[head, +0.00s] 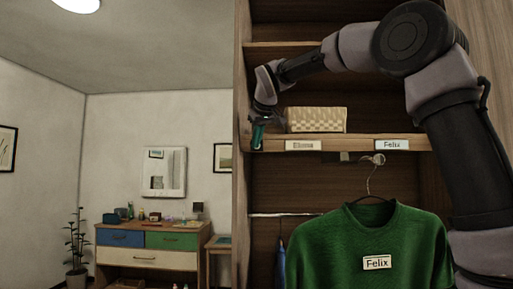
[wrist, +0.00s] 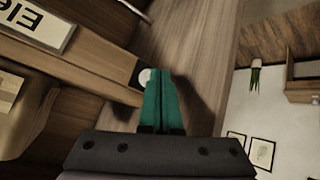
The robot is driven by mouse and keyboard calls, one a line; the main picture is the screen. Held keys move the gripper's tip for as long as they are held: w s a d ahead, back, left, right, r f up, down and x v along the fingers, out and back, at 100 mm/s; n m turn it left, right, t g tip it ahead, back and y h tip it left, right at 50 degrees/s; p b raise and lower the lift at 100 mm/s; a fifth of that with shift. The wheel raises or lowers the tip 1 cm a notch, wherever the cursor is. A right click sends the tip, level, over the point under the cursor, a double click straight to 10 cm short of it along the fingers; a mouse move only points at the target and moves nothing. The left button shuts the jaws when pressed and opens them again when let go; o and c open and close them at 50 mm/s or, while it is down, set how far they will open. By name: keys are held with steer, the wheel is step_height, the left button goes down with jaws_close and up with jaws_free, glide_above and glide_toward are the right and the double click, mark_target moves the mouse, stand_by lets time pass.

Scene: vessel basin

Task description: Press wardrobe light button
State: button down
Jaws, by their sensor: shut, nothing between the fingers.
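The wardrobe light button is a small white disc (wrist: 144,77) on a dark round base, near the end of the wooden shelf edge in the wrist view. My gripper (wrist: 164,72) has its green fingers closed together with nothing between them. The fingertips are right beside the disc and overlap its right side in the picture. I cannot tell whether they touch it. In the head view my gripper (head: 257,142) points down at the left end of the wardrobe shelf edge (head: 345,139). I cannot make out the button there.
A woven basket (head: 316,120) stands on the shelf. Name labels Elena (head: 303,145) and Felix (head: 392,145) are on the shelf edge. A green sweater (head: 370,245) hangs below. The wardrobe's left side panel (head: 242,200) is close to my gripper. A dresser (head: 150,255) stands far left.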

steer(key=shift+w, duration=0.4)
stand_by(0.3)
steer(key=shift+s, duration=0.95)
steer(key=s, duration=0.6)
steer(key=shift+a, duration=0.1)
